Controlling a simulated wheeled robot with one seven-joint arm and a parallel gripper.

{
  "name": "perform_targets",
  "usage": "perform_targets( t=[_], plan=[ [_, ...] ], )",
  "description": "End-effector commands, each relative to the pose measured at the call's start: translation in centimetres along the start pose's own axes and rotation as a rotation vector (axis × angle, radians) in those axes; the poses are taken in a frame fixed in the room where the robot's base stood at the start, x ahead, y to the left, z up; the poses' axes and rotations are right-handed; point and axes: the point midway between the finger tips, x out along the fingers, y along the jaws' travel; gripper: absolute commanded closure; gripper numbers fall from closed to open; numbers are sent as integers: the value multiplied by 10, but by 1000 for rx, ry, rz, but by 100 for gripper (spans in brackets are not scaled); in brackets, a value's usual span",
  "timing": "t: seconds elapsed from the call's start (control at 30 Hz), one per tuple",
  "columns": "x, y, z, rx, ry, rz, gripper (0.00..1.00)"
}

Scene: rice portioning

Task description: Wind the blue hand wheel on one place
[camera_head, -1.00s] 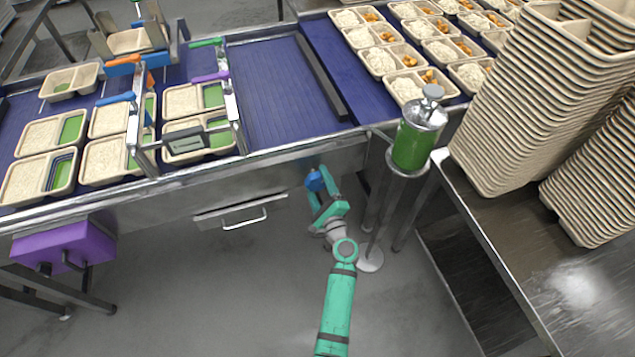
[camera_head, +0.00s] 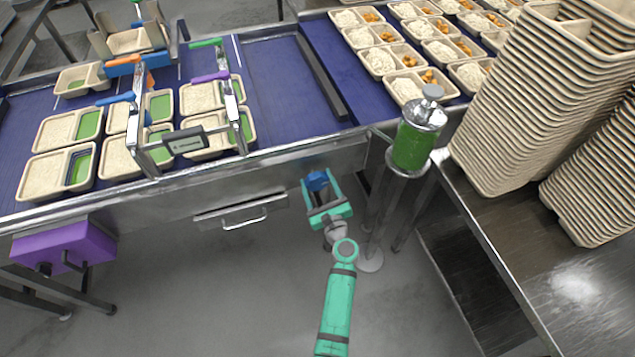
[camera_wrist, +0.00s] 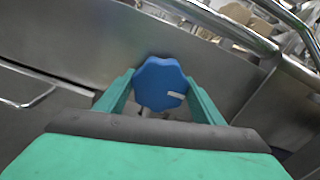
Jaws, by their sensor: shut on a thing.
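The blue hand wheel (camera_head: 317,181) is on the front of the steel conveyor frame, right of the drawer handle. It has a lobed rim and a pale mark on its right side in the wrist view (camera_wrist: 160,84). My gripper (camera_head: 320,188) is shut on it, one finger on each side of the rim. In the wrist view my green fingers (camera_wrist: 160,95) stand left and right of the wheel. Its shaft is mostly hidden behind it.
The conveyor (camera_head: 272,85) carries trays on the left, under guide rails. A green-filled cylinder (camera_head: 413,147) stands on a post close to the right of my arm. A steel table (camera_head: 560,270) holds tray stacks (camera_head: 535,100). The floor below the drawer is clear.

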Motion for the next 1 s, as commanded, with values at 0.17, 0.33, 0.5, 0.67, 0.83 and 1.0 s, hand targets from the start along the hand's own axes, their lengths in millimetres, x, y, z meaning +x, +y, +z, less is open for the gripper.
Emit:
perform_targets(
  t=[0.17, 0.33, 0.5, 0.67, 0.83, 1.0],
  plan=[
    [0, 3, -1, 34, 2, 5, 61],
    [0, 3, -1, 43, 2, 5, 61],
    [0, 3, -2, 43, 2, 5, 61],
    [0, 3, -2, 42, 2, 5, 26],
    [0, 2, -1, 42, 1, 3, 20],
    [-1, 1, -1, 42, 1, 1, 20]
  ],
)
